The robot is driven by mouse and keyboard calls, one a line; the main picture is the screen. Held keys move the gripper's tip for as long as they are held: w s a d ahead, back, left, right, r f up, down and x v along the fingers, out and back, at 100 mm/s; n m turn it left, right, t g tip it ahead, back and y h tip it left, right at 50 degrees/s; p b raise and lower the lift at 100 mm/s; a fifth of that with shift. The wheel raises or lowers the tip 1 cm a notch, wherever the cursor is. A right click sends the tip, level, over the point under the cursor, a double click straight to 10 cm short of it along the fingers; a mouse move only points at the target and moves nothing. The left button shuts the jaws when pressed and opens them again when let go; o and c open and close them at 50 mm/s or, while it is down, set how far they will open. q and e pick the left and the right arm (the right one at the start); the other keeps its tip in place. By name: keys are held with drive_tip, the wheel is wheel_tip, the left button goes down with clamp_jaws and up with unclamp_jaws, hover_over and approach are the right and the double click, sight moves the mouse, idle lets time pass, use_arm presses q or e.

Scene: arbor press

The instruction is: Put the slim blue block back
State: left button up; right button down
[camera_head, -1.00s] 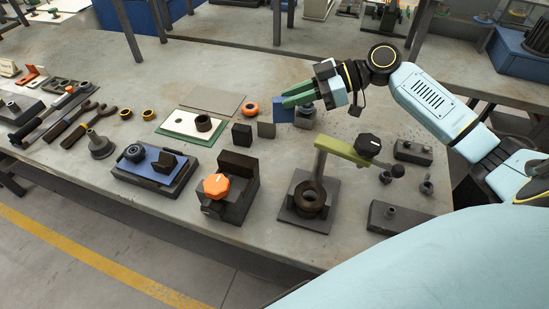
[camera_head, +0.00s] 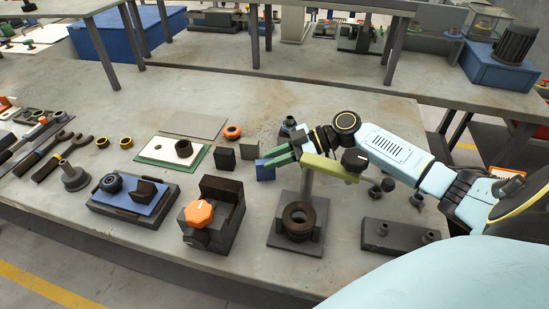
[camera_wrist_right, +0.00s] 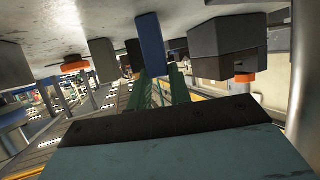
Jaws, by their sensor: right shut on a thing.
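The slim blue block (camera_head: 265,170) is upright at the tips of my right gripper (camera_head: 270,163), whose green fingers are shut on it. It is just right of and slightly nearer than a slim grey block (camera_head: 249,153), with a dark block (camera_head: 225,158) further left. In the right wrist view, the table shows at the top, and the blue block (camera_wrist_right: 150,45) reaches up to or close to it from between the green fingers (camera_wrist_right: 163,88). I cannot tell whether it touches the table. My left gripper is not in view.
An orange-knobbed fixture (camera_head: 200,213) is at the near left.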

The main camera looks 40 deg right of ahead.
drive_tip(key=c, duration=1.3)
unclamp_jaws()
drive_tip(key=shift+r, duration=0.1)
drive_tip(key=v, duration=1.2)
drive_tip(key=shift+b, duration=0.4)
